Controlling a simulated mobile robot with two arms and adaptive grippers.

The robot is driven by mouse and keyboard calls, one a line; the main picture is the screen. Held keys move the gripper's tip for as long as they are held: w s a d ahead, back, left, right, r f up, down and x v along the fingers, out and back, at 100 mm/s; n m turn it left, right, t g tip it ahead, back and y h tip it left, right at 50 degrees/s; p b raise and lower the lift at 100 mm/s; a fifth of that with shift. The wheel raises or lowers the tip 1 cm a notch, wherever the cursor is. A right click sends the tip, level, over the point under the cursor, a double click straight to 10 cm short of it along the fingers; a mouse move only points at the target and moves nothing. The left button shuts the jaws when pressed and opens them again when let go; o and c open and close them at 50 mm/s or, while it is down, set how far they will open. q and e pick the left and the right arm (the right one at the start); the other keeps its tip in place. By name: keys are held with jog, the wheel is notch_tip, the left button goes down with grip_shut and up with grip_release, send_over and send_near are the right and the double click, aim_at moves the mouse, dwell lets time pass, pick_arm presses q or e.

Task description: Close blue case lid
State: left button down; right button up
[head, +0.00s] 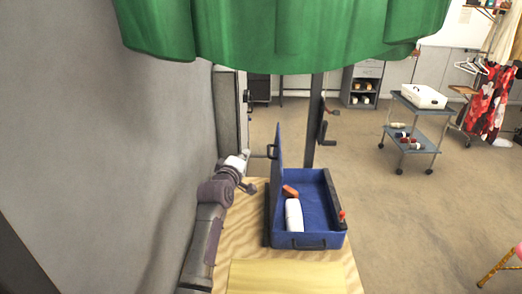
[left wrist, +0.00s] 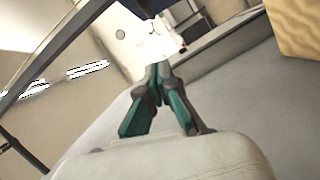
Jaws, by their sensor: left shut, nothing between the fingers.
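The blue case (head: 318,205) sits on the wooden table, open. Its lid (head: 278,175) stands about upright along the left side, with a dark handle (head: 271,152) near its far end. A white object (head: 294,215) and an orange-red one (head: 290,191) lie inside. My left gripper (head: 246,154) is left of the lid, seemingly apart from it. In the left wrist view its green-and-dark fingers (left wrist: 158,75) are closed together and hold nothing. My right gripper does not show.
The wooden table (head: 255,220) has a pale yellow board (head: 285,277) at its near edge. A grey wall (head: 110,130) stands close on the left. A green drape (head: 290,30) hangs overhead. A cart (head: 415,137) with a white box stands far right.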

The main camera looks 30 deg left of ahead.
pick_arm(q)
jog(key=w+d+f+p, duration=0.2)
jog(key=w, duration=0.4)
jog(key=shift+w+d+p, duration=0.15)
jog(key=shift+d+p, duration=0.1)
jog(key=shift+p, duration=0.15)
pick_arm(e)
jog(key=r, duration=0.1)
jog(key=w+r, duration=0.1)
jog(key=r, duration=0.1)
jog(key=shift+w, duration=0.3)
